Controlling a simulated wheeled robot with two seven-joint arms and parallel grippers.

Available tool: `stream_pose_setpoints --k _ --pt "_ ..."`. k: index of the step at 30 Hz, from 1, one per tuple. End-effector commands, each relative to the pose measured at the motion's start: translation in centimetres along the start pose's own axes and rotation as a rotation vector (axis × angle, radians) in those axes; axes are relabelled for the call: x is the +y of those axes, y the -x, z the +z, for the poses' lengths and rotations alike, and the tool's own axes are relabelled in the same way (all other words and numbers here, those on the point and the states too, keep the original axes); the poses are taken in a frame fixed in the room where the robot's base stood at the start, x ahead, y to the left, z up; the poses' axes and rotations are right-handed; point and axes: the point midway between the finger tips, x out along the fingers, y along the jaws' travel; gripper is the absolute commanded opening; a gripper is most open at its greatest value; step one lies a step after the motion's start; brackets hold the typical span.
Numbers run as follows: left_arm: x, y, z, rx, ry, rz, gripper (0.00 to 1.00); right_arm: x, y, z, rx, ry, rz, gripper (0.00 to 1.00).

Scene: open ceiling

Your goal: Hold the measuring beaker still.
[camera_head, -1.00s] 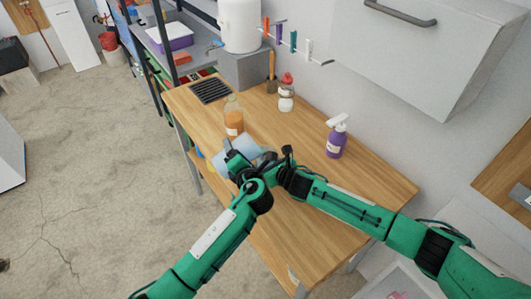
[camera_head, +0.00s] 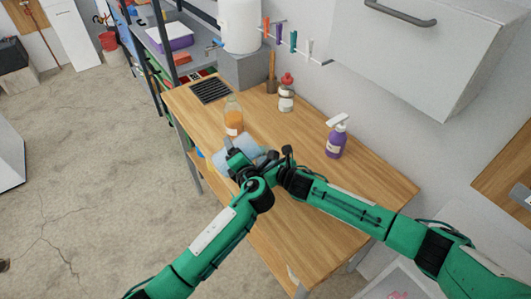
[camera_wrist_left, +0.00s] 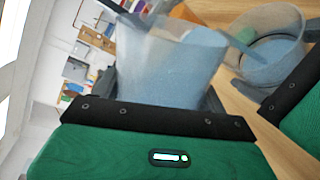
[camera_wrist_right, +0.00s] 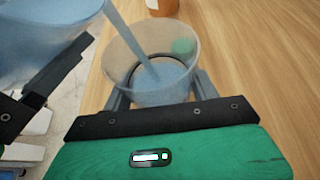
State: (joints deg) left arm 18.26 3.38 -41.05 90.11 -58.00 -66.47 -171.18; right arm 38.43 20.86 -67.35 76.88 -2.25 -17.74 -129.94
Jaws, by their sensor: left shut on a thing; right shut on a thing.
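My right gripper (camera_wrist_right: 162,95) is shut on a clear round beaker (camera_wrist_right: 122,62), held upright low over the table, with blue liquid in its bottom. My left gripper (camera_wrist_left: 160,95) is shut on a larger clear vessel (camera_wrist_left: 172,62) with much blue liquid. This vessel is tilted above and beside the beaker. In the right wrist view a blue stream (camera_wrist_right: 120,30) runs from it into the beaker. In the head view both grippers meet near the table's front edge and my arms hide much of the two vessels. Any measuring marks are too small to tell.
An orange bottle (camera_head: 233,118) stands just behind the vessels on the wooden table (camera_head: 330,205). A purple spray bottle (camera_head: 336,142) and a red-capped white bottle (camera_head: 286,98) stand further right and back. The table's right part is clear.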

Motion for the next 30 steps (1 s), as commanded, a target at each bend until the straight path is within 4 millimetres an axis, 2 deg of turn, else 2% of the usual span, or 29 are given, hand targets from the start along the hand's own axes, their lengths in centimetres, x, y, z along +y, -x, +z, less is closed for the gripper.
stream_pose_setpoints --k 23,28,29,30 --pt "0.2 0.1 0.2 0.004 -0.020 0.000 0.35 0.0 0.0 0.1 -0.001 0.000 0.000 0.38" --pt "-1.1 -0.2 -0.8 -0.030 0.152 -0.001 0.35 0.0 0.0 0.1 -0.001 0.000 0.000 0.38" --pt "-0.4 0.0 -0.3 -0.046 0.222 0.000 0.35 0.0 0.0 0.1 -0.001 0.000 0.000 0.38" --pt "1.1 0.3 0.6 -0.071 0.336 0.001 0.35 0.0 0.0 0.1 -0.001 0.000 0.000 0.38"
